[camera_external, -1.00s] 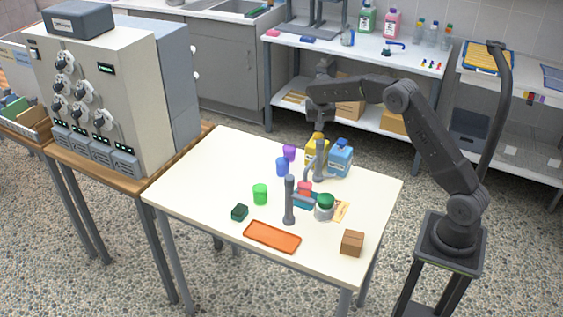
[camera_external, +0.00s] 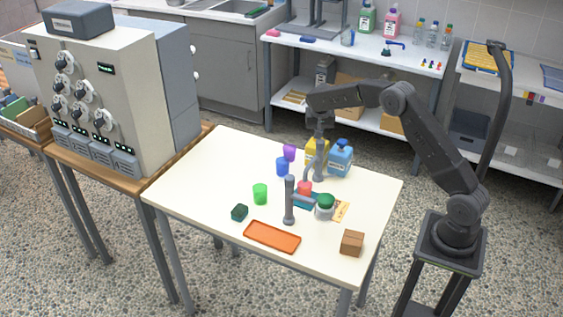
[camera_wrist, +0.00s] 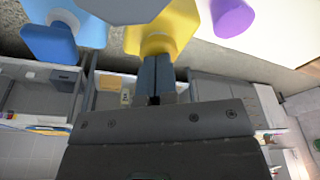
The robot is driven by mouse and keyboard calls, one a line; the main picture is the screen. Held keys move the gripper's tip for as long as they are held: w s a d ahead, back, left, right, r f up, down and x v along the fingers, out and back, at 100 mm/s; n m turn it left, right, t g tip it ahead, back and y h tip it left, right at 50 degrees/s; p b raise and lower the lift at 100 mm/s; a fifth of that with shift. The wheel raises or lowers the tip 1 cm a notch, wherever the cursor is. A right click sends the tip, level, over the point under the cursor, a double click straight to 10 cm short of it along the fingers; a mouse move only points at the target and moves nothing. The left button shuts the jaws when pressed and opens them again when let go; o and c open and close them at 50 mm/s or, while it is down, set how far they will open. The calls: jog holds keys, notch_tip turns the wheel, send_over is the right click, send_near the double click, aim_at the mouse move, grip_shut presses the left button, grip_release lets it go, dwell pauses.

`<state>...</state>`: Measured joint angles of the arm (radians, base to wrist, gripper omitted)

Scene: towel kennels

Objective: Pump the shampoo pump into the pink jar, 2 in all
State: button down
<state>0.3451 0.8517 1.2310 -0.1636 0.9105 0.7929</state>
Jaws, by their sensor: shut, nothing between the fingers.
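My gripper (camera_external: 319,138) is shut and empty, pointing down over the yellow bottle (camera_external: 311,154). Which bottle is the shampoo pump is not clear. A small pinkish-red thing (camera_external: 305,187), possibly the pink jar, sits in front of the bottles by a teal piece, partly hidden.
Purple (camera_external: 289,152), blue (camera_external: 282,167) and green (camera_external: 260,194) cups stand left of the bottles. A grey post (camera_external: 289,202), a green-lidded jar (camera_external: 325,205), an orange tray (camera_external: 272,231) and a brown box (camera_external: 352,243) are nearer. The table's left side is clear.

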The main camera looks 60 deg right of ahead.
jog(key=shift+d+v, duration=0.15)
jog(key=shift+v, duration=0.65)
jog(key=shift+d+v, duration=0.15)
jog(key=shift+v, duration=0.65)
jog(key=shift+w+r, duration=0.1)
jog(key=shift+w, duration=0.05)
jog(key=shift+w+d+v, duration=0.1)
jog(key=shift+d+v, duration=0.05)
jog(key=shift+v, duration=0.8)
jog(key=shift+w+d+v, duration=0.1)
jog(key=shift+d+v, duration=0.1)
jog(key=shift+v, duration=0.8)
jog(key=shift+w+d+v, duration=0.1)
jog(key=shift+d+v, duration=0.05)
jog(key=shift+v, duration=0.8)
jog(key=shift+r, duration=0.2)
